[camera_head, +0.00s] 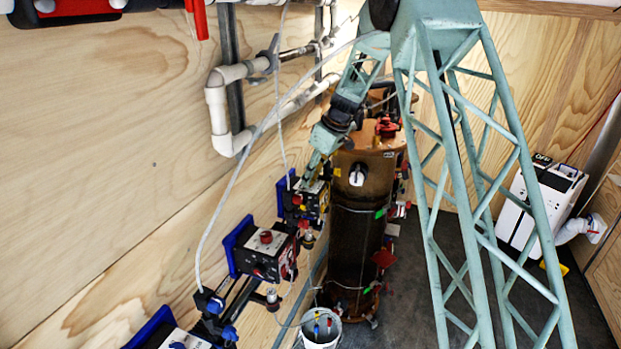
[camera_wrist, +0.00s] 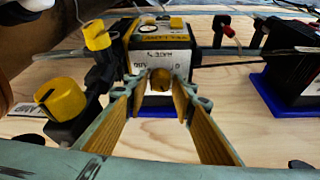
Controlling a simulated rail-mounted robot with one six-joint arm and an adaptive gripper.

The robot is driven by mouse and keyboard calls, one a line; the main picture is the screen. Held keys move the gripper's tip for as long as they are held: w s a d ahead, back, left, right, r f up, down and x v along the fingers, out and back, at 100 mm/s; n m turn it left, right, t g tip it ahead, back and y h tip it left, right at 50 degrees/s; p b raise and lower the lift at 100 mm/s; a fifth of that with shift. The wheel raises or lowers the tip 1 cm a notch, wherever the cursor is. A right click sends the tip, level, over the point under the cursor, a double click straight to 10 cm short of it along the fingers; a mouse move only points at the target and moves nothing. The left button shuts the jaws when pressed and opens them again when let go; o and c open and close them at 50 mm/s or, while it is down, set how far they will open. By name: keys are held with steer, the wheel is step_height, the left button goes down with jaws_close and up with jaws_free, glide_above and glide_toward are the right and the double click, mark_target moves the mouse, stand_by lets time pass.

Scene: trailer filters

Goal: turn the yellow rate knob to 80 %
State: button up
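In the wrist view, a black box with a yellow top and a white label is the yellow-marked pump unit (camera_wrist: 140,40). The knob cannot be made out there.
Larger yellow knobs (camera_wrist: 60,98) stand left of my gripper in the wrist view. A similar red-marked pump (camera_head: 262,250) is nearer in the head view. A tall brown tank (camera_head: 357,220) stands close right of the pumps. A white bucket (camera_head: 321,327) is below.

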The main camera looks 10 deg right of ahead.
steer(key=shift+c, duration=0.7)
steer(key=c, duration=0.4)
